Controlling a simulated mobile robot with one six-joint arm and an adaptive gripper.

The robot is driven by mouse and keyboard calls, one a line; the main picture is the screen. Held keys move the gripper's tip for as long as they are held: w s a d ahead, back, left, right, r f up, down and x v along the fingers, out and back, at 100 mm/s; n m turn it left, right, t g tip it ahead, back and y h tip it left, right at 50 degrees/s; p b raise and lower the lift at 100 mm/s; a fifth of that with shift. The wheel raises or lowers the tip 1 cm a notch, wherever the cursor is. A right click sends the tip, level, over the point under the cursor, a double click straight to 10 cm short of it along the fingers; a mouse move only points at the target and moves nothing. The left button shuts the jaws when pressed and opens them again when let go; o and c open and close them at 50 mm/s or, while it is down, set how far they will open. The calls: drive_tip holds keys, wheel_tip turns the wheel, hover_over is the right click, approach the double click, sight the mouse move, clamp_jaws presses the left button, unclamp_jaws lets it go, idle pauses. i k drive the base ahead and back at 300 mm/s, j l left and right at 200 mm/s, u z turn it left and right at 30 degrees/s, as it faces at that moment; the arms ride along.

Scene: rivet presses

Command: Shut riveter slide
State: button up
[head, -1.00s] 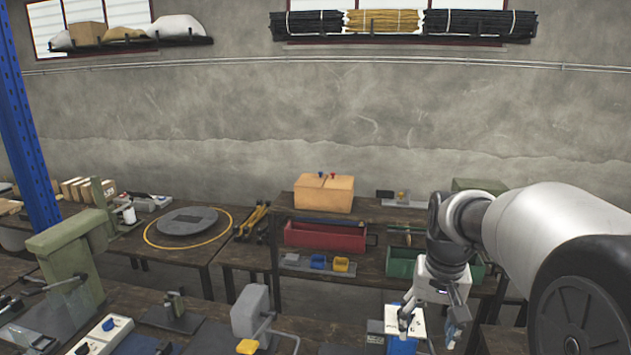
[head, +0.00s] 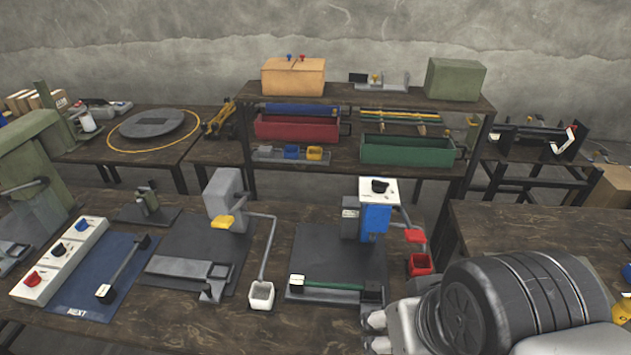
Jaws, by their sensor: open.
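Several bench presses stand on the near table, and I cannot tell for sure which one is the riveter. A blue press (head: 375,222) with a white top and black knob stands on a dark base plate. In front of it lies a green rail (head: 332,286) with a pale block at its left end and a dark block at its right. A grey press (head: 226,198) with a yellow pad stands to its left, with a grey slide-like piece (head: 185,268) in front.
A white box with coloured knobs (head: 62,258) and a blue mat (head: 85,300) lie at the left. A shelf (head: 300,163) with red and green trays stands behind.

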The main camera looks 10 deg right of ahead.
sight(322, 294)
drive_tip(key=k+j+z, duration=0.15)
drive_tip(key=j, duration=0.25)
drive_tip(key=k+j+z, duration=0.15)
drive_tip(key=j, duration=0.25)
drive_tip(key=k+j+z, duration=0.15)
drive_tip(key=k+j, duration=0.1)
drive_tip(key=j, duration=0.1)
